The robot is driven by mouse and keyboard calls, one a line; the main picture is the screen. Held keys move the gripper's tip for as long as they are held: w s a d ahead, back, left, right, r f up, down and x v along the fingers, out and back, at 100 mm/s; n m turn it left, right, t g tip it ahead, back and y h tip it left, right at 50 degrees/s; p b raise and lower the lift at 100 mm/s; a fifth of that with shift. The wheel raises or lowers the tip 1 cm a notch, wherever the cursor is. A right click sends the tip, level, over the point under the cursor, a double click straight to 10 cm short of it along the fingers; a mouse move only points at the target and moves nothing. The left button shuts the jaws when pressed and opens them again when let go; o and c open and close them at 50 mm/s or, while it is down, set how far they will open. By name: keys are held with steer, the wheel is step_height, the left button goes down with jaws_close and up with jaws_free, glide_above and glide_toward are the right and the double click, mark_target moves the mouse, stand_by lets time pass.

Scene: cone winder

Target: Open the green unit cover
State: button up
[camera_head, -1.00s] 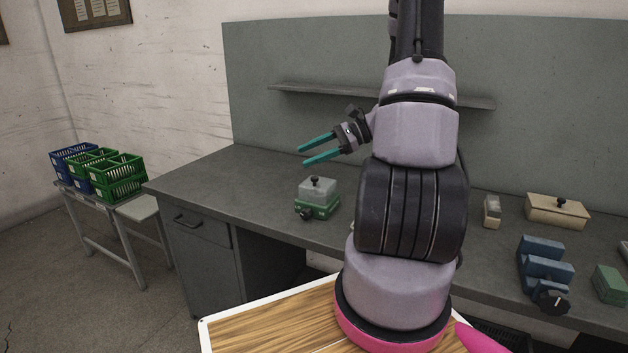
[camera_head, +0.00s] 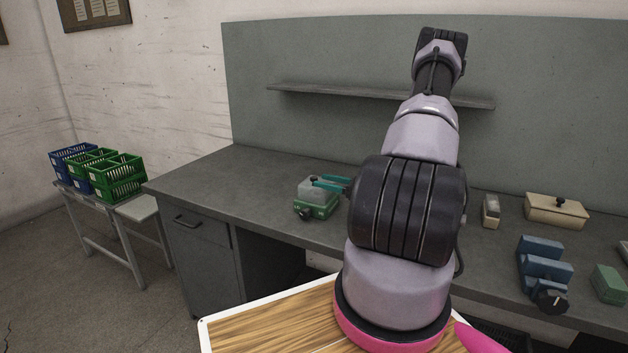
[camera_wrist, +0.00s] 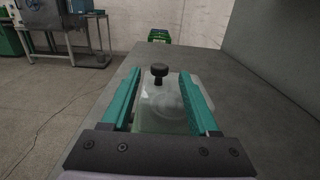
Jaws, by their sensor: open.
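The green unit (camera_head: 318,210) stands on the grey workbench, left of my arm. Its clear grey cover (camera_head: 310,190) sits shut on top. In the wrist view the see-through cover (camera_wrist: 163,108) lies between my fingers, with its black knob (camera_wrist: 160,72) standing up near the fingertips. My gripper (camera_head: 322,182) has teal fingers that are open on either side of the cover; it also shows in the wrist view (camera_wrist: 160,78). The fingers reach in from the right at about the height of the cover. I cannot tell whether they touch it. In the head view the knob is hard to make out behind the fingers.
On the bench's right side stand a blue stepped unit (camera_head: 545,265), a beige box (camera_head: 556,210), a small beige block (camera_head: 491,211) and a green block (camera_head: 608,284). A shelf (camera_head: 340,92) runs along the back panel. Green and blue crates (camera_head: 115,178) sit at left.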

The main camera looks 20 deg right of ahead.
mark_target(314, 177)
steer(key=shift+x, duration=2.25)
jaws_close()
